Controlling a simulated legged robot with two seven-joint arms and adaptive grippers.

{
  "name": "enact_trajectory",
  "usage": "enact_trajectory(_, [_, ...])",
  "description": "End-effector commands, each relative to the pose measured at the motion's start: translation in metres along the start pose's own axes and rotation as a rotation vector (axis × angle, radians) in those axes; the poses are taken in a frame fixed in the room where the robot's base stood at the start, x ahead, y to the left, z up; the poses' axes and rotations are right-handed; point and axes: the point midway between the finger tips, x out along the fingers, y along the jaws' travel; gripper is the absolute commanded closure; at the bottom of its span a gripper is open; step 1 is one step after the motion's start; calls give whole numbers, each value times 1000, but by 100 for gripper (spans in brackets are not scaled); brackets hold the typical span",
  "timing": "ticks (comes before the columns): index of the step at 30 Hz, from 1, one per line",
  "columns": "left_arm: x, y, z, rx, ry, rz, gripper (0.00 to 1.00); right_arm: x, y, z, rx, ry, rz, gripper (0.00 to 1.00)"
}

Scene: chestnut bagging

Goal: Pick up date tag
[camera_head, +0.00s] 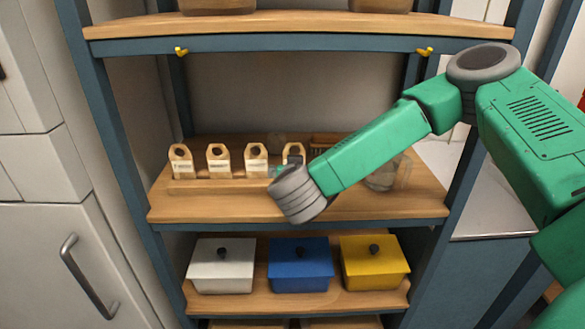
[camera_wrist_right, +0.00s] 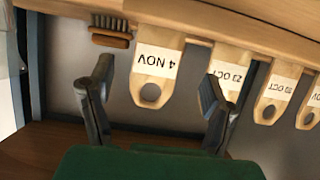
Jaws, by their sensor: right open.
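Several wooden date tags with a round hole and a white label stand in a row on the middle shelf: one at the far left (camera_head: 181,167), then a second (camera_head: 218,168) and a third (camera_head: 256,168). The rightmost tag (camera_head: 293,149) is partly hidden by my right arm. In the right wrist view, which is upside down, the "4 NOV" tag (camera_wrist_right: 157,62) lies between the fingers of my open right gripper (camera_wrist_right: 156,74). The right finger partly overlaps an "OCT" tag (camera_wrist_right: 232,68). Contact cannot be told. My left gripper is out of view.
The tags stand at a wooden strip on the shelf (camera_head: 390,207). A glass jar (camera_head: 385,178) is right of my wrist. White (camera_head: 222,270), blue (camera_head: 300,270) and yellow (camera_head: 374,268) lidded boxes sit on the shelf below. An upper shelf (camera_head: 300,27) with yellow hooks is overhead.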

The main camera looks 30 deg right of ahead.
Motion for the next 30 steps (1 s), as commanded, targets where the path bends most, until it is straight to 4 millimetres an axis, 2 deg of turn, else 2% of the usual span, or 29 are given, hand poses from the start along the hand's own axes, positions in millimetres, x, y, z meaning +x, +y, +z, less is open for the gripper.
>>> enact_trajectory(5, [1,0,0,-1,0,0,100,14,3,2,2,-2,1,28])
enact_trajectory(13, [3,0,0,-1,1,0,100,53,3,6,3,-3,1,28])
enact_trajectory(22, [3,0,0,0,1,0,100,57,0,4,-1,0,-2,28])
enact_trajectory(23, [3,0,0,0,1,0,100,56,0,4,-1,0,-2,31])
enact_trajectory(24, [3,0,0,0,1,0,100,56,0,4,-1,0,-2,45])
enact_trajectory(26, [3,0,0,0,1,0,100,56,0,4,-1,0,-2,66])
enact_trajectory(27, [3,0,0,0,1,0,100,57,0,4,-1,0,-2,71])
enact_trajectory(30, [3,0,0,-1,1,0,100,58,2,5,0,-1,-1,72])
